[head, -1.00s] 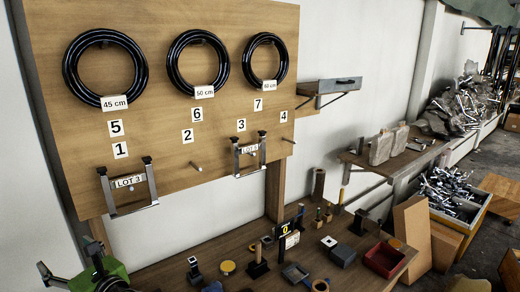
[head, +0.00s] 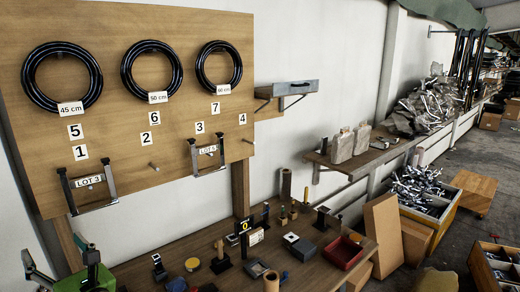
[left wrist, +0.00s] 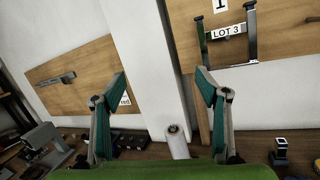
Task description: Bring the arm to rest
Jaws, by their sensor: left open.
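My left gripper (head: 56,256) is at the lower left corner of the head view, in front of the wall below the wooden board (head: 120,120). In the left wrist view its two teal-padded fingers (left wrist: 161,80) are spread apart with nothing between them. A pale wall strip and a small round post end show behind the gap. The frame marked LOT 3 (head: 88,192) hangs on the board above the gripper, apart from it; it also shows at the upper right of the left wrist view (left wrist: 228,31). My right gripper is not in view.
A workbench (head: 205,250) with several small blocks, tools and a red tray (head: 343,252) runs below the board. Black hose rings (head: 62,76) hang above. A shelf (head: 365,158) and boxes (head: 383,235) stand to the right. Open floor (head: 470,155) lies beyond.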

